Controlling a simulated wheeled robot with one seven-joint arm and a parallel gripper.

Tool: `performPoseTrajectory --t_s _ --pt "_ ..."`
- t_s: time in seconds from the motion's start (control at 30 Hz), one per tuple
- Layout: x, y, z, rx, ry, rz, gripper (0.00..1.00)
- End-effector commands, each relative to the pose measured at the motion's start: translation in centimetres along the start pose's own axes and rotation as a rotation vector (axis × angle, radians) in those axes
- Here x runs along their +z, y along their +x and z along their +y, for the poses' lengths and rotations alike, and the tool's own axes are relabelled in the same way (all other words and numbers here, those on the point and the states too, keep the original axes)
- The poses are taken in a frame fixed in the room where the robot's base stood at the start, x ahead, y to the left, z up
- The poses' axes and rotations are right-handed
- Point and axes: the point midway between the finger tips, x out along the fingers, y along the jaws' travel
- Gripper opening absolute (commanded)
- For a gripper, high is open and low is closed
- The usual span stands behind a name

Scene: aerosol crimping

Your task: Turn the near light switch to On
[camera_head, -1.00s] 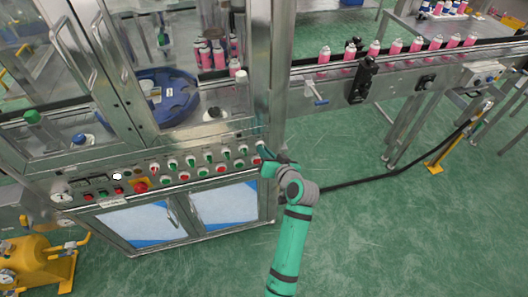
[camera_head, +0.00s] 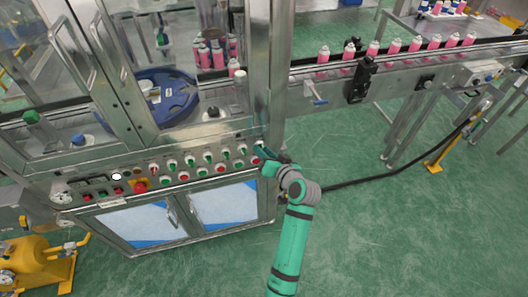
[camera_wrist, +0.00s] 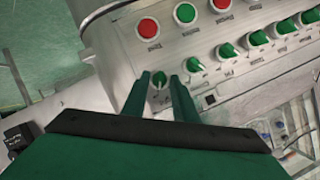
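The near light switch appears to be the green knob (camera_wrist: 159,80) at the end of the row in the wrist view; its label is too small to read. My gripper (camera_wrist: 163,82) is open, with one green finger on each side of this knob. I cannot tell whether the fingers touch it. In the head view my gripper (camera_head: 264,153) is at the right end of the control panel (camera_head: 150,180) and hides the knob there.
Other green knobs (camera_wrist: 194,65) and red and green buttons (camera_wrist: 185,13) sit close by on the panel. A glass-walled machine (camera_head: 262,70) rises above it. A conveyor (camera_head: 420,58) with several pink cans runs right. Green floor (camera_head: 380,230) is open below.

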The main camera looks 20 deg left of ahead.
Motion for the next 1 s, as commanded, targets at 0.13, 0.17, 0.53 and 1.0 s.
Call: performPoseTrajectory --t_s 0.13,0.17,0.53,1.0 --pt "0.0 -0.2 0.0 0.000 -0.001 0.001 0.26" --pt "0.0 -0.4 0.0 0.001 0.000 0.001 0.26" --pt "0.0 -6.3 0.1 0.003 0.000 0.003 0.26" --pt "0.0 -10.8 0.0 0.000 -0.001 0.001 0.26"
